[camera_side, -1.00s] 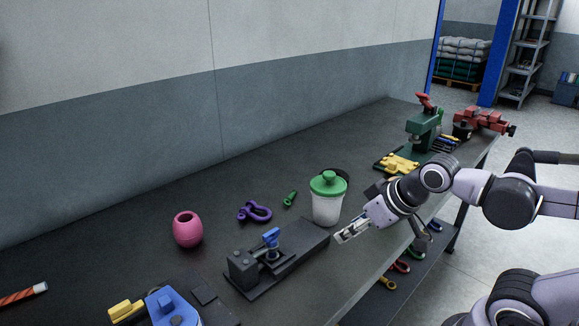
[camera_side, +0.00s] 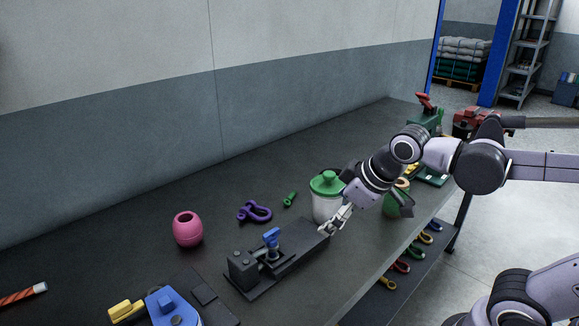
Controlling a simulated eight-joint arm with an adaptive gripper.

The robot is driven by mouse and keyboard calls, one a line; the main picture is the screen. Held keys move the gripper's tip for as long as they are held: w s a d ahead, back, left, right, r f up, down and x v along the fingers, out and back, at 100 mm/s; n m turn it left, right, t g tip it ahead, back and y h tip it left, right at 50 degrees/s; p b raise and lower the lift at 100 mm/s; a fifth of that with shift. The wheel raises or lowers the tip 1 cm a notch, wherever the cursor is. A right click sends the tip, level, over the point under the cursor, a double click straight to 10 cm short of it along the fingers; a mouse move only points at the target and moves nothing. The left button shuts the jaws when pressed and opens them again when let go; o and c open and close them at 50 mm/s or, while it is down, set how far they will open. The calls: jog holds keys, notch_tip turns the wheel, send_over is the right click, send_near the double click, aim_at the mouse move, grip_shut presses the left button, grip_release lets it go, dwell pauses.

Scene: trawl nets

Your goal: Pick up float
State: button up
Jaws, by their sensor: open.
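The float is most likely the pink, barrel-shaped piece (camera_side: 188,229) with a dark hole in its top. It stands upright on the dark bench (camera_side: 150,200), left of the middle. My gripper (camera_side: 326,231) is open and empty. It is above the bench's front part, well to the right of the pink float, near the right end of the black fixture. My gripper and wrist partly cover a white jar with a green lid (camera_side: 327,184).
A black fixture with a blue clamp (camera_side: 271,238) lies between the float and my gripper. Purple shackle (camera_side: 254,211) and green piece (camera_side: 290,199) lie behind it. A blue and yellow tool (camera_side: 170,306) is at front left, a red-striped stick (camera_side: 22,294) at far left.

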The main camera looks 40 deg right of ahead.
jog(key=w+a+r+n, duration=0.4)
jog(key=w+a+n, duration=0.1)
jog(key=w+n, duration=0.35)
jog(key=n+g+h, duration=0.1)
jog(key=n+h, duration=0.2)
jog(key=n, duration=1.4)
send_over(182, 226)
jog(key=s+a, duration=0.2)
notch_tip(182, 226, down, 7)
jog(key=x, duration=0.4)
jog(key=shift+d+f, duration=0.25)
jog(key=shift+d, duration=0.15)
jog(key=shift+s+d+x, duration=0.1)
jog(key=shift+d+x, duration=0.05)
jog(key=shift+x, duration=1.2)
jog(key=shift+s+d+x, duration=0.15)
jog(key=shift+x, duration=1.2)
jog(key=c, duration=1.3)
